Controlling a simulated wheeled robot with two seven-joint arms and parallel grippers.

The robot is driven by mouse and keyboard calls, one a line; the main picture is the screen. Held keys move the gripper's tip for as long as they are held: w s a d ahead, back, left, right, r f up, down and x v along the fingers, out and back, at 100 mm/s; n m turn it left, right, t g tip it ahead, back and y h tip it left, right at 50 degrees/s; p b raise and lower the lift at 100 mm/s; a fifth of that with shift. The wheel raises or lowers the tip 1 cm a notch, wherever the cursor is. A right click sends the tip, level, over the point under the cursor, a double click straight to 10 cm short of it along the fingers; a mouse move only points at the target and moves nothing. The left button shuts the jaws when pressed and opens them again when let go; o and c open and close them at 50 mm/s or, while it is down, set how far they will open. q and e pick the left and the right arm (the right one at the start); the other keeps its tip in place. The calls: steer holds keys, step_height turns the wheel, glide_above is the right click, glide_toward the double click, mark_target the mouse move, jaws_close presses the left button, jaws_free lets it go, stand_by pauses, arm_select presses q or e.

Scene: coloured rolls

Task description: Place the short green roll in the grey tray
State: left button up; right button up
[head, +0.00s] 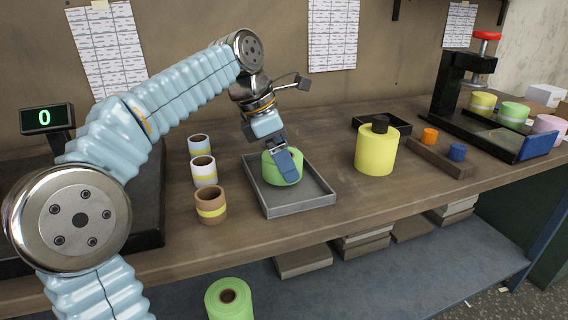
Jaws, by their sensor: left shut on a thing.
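The short green roll (270,172) is at the grey tray (300,209), toward its back left part. My left gripper (283,163) reaches down from above and is shut on this roll, with a blue finger across its near side. The roll appears within the tray's outline; I cannot tell whether its underside touches the tray floor. The rest of the tray is empty. My right gripper is not in view.
Several small rolls (204,170) stand left of the tray. A yellow bottle-like cylinder (376,152) stands to its right, before a black tray (366,122). Another green roll (229,302) is below the bench edge. A black press (462,85) stands far right.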

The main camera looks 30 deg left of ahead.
arm_select(q)
steer(key=shift+f, duration=0.45)
steer(key=shift+f, duration=0.1)
steer(key=o, duration=1)
steer(key=shift+c, duration=0.2)
steer(key=shift+r, duration=0.2)
steer(key=p+v, duration=0.1)
steer(key=v, duration=0.9)
steer(key=shift+s+a+r+p, duration=0.1)
steer(key=shift+a+r+p, duration=0.1)
steer(key=shift+r+p, duration=0.1)
steer(key=shift+s+a+r, duration=0.15)
steer(key=shift+s+r, duration=0.05)
steer(key=shift+r, duration=0.3)
